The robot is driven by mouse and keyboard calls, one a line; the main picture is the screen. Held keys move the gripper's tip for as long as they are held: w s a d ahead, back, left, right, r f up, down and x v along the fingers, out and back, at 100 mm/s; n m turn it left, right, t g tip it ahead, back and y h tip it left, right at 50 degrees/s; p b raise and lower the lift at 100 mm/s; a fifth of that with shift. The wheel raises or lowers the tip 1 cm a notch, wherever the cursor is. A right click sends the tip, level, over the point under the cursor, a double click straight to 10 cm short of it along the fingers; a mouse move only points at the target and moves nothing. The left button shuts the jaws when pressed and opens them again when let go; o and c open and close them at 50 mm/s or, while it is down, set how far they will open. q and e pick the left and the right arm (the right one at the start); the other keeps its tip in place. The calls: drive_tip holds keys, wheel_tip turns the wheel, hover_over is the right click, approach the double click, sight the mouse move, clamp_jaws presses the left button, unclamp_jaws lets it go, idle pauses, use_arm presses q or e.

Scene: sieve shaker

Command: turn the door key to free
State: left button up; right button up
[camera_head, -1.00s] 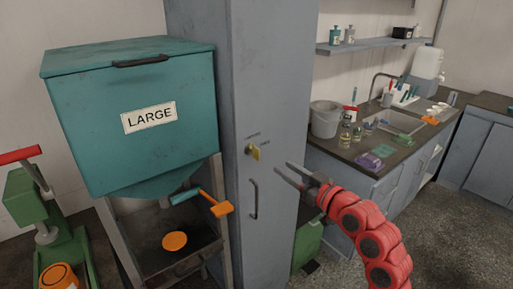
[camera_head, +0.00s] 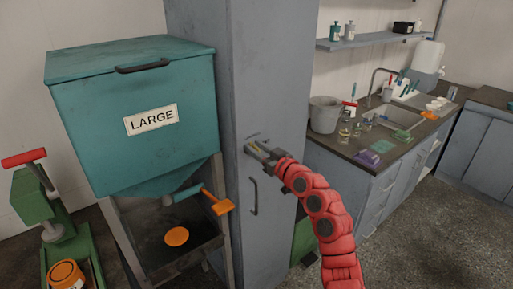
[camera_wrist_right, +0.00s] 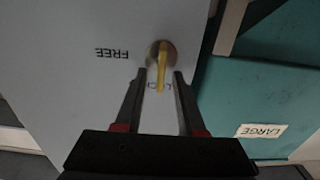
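The yellow door key (camera_wrist_right: 162,68) sits in a round brass lock on the tall grey cabinet door (camera_head: 277,90). In the wrist view its bow points down the picture, toward a label mostly hidden behind it. The word FREE (camera_wrist_right: 112,53) is printed to the left of the lock, upside down in that view. My right gripper (camera_head: 257,150) is at the lock; in the wrist view its two fingertips (camera_wrist_right: 160,76) stand apart on either side of the key, with gaps showing. In the head view the gripper mostly covers the key. My left gripper is out of view.
A dark door handle (camera_head: 254,196) is below the lock. A teal hopper marked LARGE (camera_head: 135,125) with an orange-handled lever (camera_head: 217,205) stands to the left. A counter with a sink (camera_head: 397,122) and small items is to the right.

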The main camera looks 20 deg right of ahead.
clamp_jaws()
